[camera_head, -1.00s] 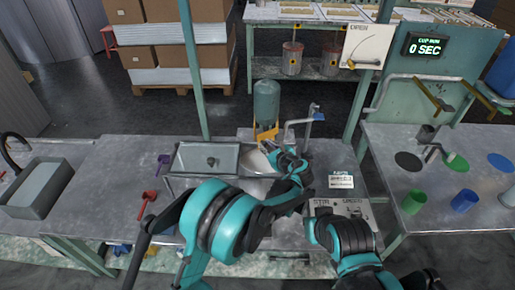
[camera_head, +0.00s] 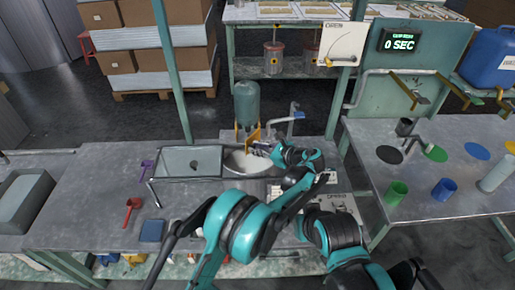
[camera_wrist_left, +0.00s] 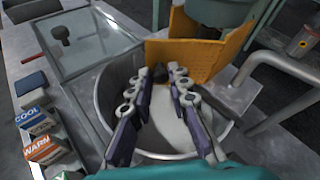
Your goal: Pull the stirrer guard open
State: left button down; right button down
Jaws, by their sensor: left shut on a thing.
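The orange-yellow stirrer guard (camera_head: 253,136) stands below the teal tank, at the back of the round mixing bowl (camera_head: 236,166). In the left wrist view the guard (camera_wrist_left: 200,55) is an angled panel at the bowl's far rim. My left gripper (camera_head: 259,149) reaches over the bowl from the right. In the left wrist view its fingertips (camera_wrist_left: 169,74) are at the guard's lower edge, closed on a small dark part there, seemingly its handle. The fingers partly hide this part. Whitish material (camera_wrist_left: 170,125) lies in the bowl. My right gripper is not visible.
A framed glass panel with a dark knob (camera_head: 194,165) lies left of the bowl. Red (camera_head: 132,206) and purple (camera_head: 147,167) scoops lie left. COOL and WARM boxes (camera_wrist_left: 40,134) are beside the bowl.

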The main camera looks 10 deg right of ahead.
pick_arm(q)
jog(key=c, duration=1.4)
grip_release()
notch_tip(320, 180, up, 10)
jog(key=shift+f, duration=0.1)
